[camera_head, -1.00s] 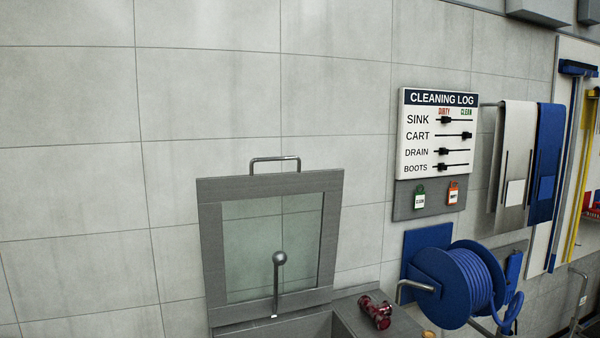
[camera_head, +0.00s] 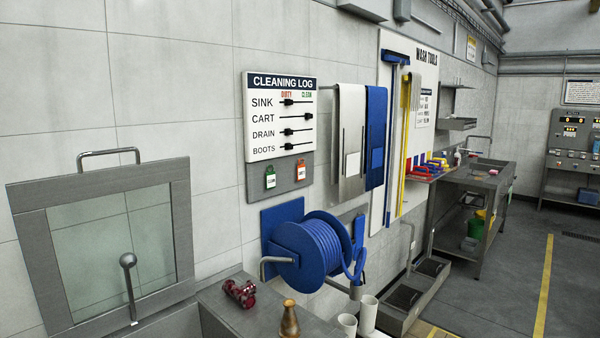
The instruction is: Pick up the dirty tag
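The orange dirty tag (camera_head: 301,170) hangs on the grey panel (camera_head: 285,190) under the cleaning log board (camera_head: 279,118). A green clean tag (camera_head: 270,177) hangs to its left on the same panel. The lettering on both tags is too small to read clearly now. Neither of my grippers shows in the view.
A blue hose reel (camera_head: 318,250) juts from the wall below the tags. A grey counter (camera_head: 225,305) in front holds a dark red fitting (camera_head: 240,293) and a brass nozzle (camera_head: 289,320). A framed glass hatch (camera_head: 115,245) stands at left. Open floor (camera_head: 500,290) lies at right.

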